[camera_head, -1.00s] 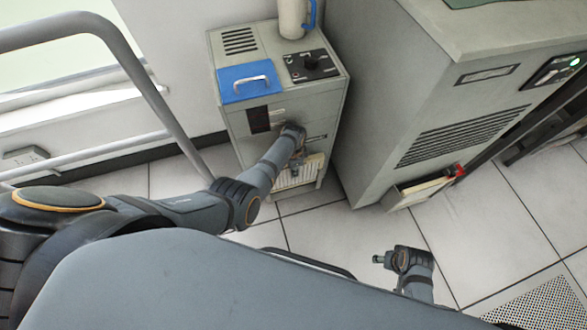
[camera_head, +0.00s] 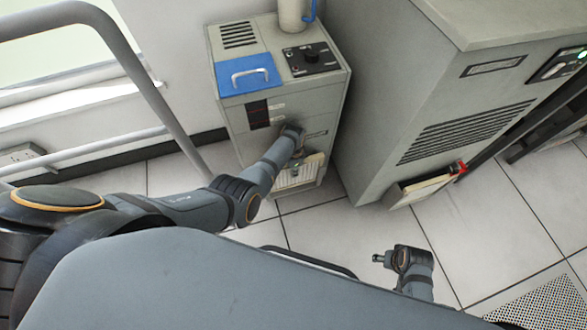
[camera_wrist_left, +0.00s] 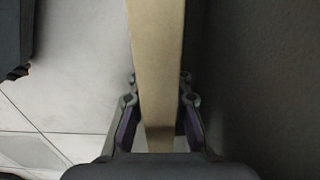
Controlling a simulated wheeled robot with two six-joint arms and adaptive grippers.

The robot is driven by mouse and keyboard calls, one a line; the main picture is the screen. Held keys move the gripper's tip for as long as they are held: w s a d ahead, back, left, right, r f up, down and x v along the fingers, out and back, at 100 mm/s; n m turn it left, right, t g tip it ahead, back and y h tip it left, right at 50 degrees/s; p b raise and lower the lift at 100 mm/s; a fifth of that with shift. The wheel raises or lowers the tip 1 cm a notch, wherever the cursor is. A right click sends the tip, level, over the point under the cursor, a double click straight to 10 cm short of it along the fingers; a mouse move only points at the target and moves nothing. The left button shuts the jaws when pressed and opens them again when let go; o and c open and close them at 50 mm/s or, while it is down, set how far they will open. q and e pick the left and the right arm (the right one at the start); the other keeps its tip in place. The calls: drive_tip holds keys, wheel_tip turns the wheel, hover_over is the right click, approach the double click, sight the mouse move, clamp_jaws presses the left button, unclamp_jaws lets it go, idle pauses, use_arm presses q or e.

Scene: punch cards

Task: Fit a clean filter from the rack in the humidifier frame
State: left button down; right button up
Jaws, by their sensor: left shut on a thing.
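The humidifier (camera_head: 236,150) is the grey upright cabinet with a blue lid, at top centre in the head view. My left gripper (camera_head: 297,164) is at its lower front. A pale filter (camera_head: 297,175) with a slatted face shows there, low on the cabinet front, partly behind my gripper. In the left wrist view my left gripper (camera_wrist_left: 160,112) has its fingers on both sides of a tan edge (camera_wrist_left: 158,60), which looks like the filter's frame. How deep the filter sits in the humidifier frame is hard to tell. My right gripper (camera_head: 380,258) is low over the floor, its fingers too small to judge.
A large grey cabinet (camera_head: 385,110) with a louvred vent stands right of the humidifier. A cream panel with a red part (camera_head: 428,187) sits at its base. A grey handrail (camera_head: 125,65) runs at the left. Tiled floor (camera_head: 330,225) is open in front.

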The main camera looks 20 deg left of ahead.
use_arm(q)
drive_tip(key=shift+f+b, duration=0.35)
drive_tip(key=shift+f, duration=0.25)
drive_tip(key=shift+f, duration=0.2)
drive_tip(key=c, duration=1.7)
unclamp_jaws()
drive_tip(key=shift+f, duration=0.1)
drive_tip(key=o, duration=0.5)
drive_tip(key=shift+o, duration=0.3)
drive_tip(key=o, duration=0.4)
drive_tip(key=shift+o, duration=0.2)
drive_tip(key=shift+w, duration=0.15)
